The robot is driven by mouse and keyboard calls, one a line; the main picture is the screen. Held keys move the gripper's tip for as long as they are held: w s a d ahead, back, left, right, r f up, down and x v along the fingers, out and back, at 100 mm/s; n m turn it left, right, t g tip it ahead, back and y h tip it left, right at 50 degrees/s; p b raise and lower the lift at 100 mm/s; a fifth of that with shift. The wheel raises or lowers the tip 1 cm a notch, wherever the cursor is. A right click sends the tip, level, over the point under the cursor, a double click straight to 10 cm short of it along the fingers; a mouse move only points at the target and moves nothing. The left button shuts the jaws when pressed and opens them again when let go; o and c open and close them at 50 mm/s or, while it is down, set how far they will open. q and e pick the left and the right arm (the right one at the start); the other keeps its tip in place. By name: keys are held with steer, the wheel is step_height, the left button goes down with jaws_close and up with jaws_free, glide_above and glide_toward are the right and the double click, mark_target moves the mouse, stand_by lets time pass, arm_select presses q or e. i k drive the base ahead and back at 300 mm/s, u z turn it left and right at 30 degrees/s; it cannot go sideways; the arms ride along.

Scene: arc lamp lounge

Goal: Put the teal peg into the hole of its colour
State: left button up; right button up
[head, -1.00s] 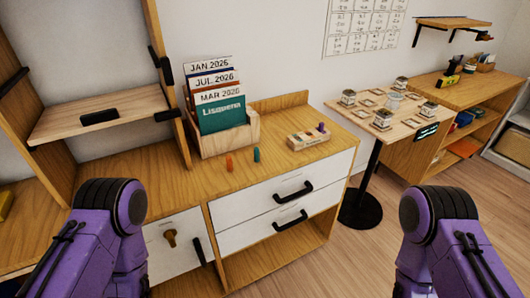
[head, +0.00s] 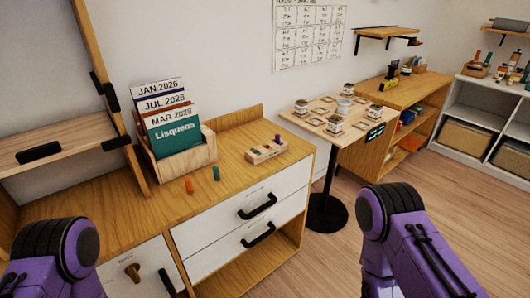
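The teal peg (head: 216,173) stands upright on the wooden cabinet top, in front of the calendar card box. An orange peg (head: 189,185) stands just left of it. The pale wooden peg block (head: 264,153) lies to the right on the same top, with coloured marks and a purple peg (head: 278,139) standing up at its right end. The hole colours are too small to tell. Only the purple upper parts of my two arms show, at the bottom left and bottom right. Neither gripper is in view.
A wooden box (head: 183,163) of month cards stands behind the pegs. A small round-based table (head: 303,122) with several jars stands right of the cabinet (head: 110,211). A shelf unit (head: 472,104) is at far right. Open wooden floor (head: 335,262) lies in front.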

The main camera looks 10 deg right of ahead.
mark_target(257, 155)
steer(key=z, duration=0.05)
steer(key=k, duration=0.6)
steer(key=z, duration=0.5)
steer(key=i, duration=1)
steer(key=u, duration=0.5)
